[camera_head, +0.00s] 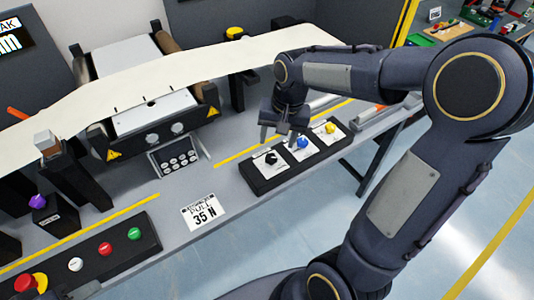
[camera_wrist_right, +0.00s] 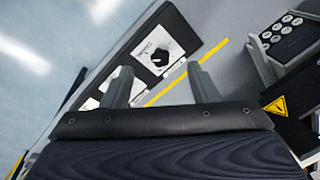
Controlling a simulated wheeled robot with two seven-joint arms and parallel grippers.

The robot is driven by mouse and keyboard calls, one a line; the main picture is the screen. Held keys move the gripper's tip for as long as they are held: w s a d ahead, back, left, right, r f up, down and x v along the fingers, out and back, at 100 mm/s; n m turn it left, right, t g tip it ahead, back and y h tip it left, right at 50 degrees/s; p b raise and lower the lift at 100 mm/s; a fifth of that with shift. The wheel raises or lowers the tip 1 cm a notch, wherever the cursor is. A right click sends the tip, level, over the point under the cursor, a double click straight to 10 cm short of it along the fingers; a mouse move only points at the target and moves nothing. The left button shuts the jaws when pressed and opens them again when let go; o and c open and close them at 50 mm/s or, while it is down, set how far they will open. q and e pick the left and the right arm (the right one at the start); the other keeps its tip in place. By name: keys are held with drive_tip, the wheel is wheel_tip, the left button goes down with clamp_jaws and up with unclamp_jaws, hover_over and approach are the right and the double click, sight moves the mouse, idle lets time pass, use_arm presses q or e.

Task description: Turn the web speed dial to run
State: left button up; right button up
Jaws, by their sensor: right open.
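A black panel (camera_head: 258,182) on the grey bench carries three knobs on white plates: a black knob (camera_head: 271,158), a blue knob (camera_head: 302,142) and a yellow knob (camera_head: 330,127). Their labels are too small to read, so I cannot tell which is the web speed dial. My right gripper (camera_head: 278,137) is open and empty, just above the panel near the black and blue knobs. In the right wrist view, the black knob (camera_wrist_right: 161,57) shows beyond and between the open fingers (camera_wrist_right: 159,75), apart from them. The other knobs are mostly hidden there.
A cream web (camera_head: 190,68) runs over rollers behind the panel. A small keypad (camera_head: 177,158) and a "35 N" card (camera_head: 204,211) are left of the panel. A button box (camera_head: 105,249) with red, white and green buttons is at the lower left.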

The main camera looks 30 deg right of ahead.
drive_tip(key=m+g+h, duration=0.1)
hover_over(271, 157)
wheel_tip(271, 157, down, 4)
drive_tip(key=shift+s+f, duration=0.1)
drive_tip(key=shift+f, duration=0.5)
wheel_tip(271, 157, down, 7)
drive_tip(key=shift+f+p, duration=0.2)
drive_tip(key=shift+p, duration=0.1)
drive_tip(key=c, duration=1)
drive_tip(key=shift+o, duration=0.2)
